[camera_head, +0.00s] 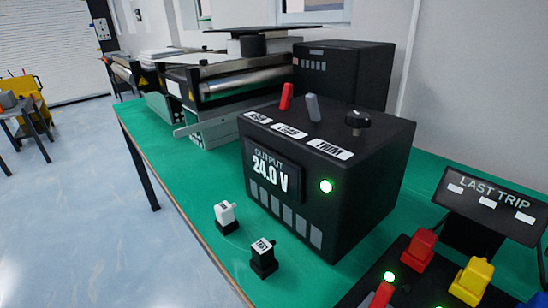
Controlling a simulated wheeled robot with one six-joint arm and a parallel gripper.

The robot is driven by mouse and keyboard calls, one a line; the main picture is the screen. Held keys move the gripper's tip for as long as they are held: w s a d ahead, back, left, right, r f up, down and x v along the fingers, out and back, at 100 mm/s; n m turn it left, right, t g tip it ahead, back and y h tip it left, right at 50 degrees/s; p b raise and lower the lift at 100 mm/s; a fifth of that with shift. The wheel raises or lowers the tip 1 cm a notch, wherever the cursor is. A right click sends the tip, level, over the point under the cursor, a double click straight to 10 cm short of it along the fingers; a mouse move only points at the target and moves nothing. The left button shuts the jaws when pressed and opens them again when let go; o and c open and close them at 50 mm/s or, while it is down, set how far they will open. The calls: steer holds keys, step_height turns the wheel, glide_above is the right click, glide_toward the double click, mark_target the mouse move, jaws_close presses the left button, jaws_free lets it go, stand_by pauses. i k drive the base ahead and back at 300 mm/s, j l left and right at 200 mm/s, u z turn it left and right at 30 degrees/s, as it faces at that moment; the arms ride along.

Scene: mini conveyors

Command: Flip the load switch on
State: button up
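The black power box (365,195) stands on the green bench. Its top carries a red lever (286,96), a grey lever (313,107) and a round black knob (357,121). Three white labels run along the top's front edge; the middle one (289,131) seems to read LOAD and lies in front of the grey lever, which I take as the load switch. The grey lever leans slightly; I cannot tell whether that is on or off. The front display (271,174) reads OUTPUT 24.0 V, and a green lamp (326,186) is lit. My gripper is not in view.
Two small plugs, a white-topped one (225,216) and one marked TEST (264,257), stand before the box. A panel with red (421,247) and yellow (471,280) switches and a LAST TRIP sign (492,203) is at right. Conveyors (215,85) and another black box (343,70) stand behind.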

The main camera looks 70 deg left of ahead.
mark_target(311, 99)
steer(key=k+u, duration=0.1)
steer(key=u, duration=1.35)
